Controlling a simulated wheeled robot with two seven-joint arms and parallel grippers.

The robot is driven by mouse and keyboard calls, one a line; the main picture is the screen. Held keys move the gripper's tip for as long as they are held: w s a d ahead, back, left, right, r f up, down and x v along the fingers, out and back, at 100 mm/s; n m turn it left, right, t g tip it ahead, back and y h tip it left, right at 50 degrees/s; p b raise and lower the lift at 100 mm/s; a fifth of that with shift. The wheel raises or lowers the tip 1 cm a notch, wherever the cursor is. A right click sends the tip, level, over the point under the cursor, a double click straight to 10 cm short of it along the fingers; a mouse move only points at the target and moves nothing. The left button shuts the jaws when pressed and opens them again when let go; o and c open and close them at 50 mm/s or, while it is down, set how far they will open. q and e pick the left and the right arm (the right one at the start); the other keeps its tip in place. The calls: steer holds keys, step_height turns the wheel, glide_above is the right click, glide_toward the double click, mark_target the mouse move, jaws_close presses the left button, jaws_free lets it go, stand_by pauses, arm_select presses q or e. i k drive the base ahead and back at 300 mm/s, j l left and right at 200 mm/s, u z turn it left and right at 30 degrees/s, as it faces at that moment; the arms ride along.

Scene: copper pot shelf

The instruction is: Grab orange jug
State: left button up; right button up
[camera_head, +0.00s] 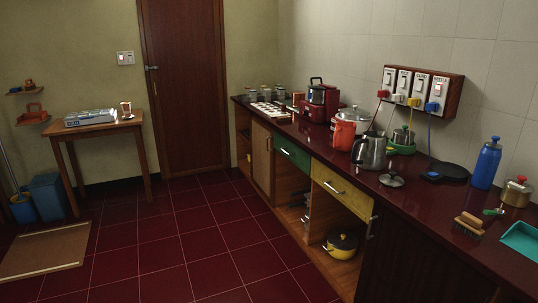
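Neither of my grippers is in the head view, so nothing is seen touching the jug.
A red appliance (318,103) stands behind the jug. A pan (446,171), blue bottle (486,164), brush (469,223) and teal dustpan (521,240) lie or stand nearer. A wooden table (98,128) is at left. The tiled floor (180,245) has open room.

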mark_target(344, 137)
steer(key=i, duration=1.5)
steer(key=i+j+z, duration=0.1)
steer(key=i+z, duration=0.35)
steer(key=i+j+z, duration=0.4)
steer(key=i, duration=0.15)
steer(key=i+j+z, duration=0.85)
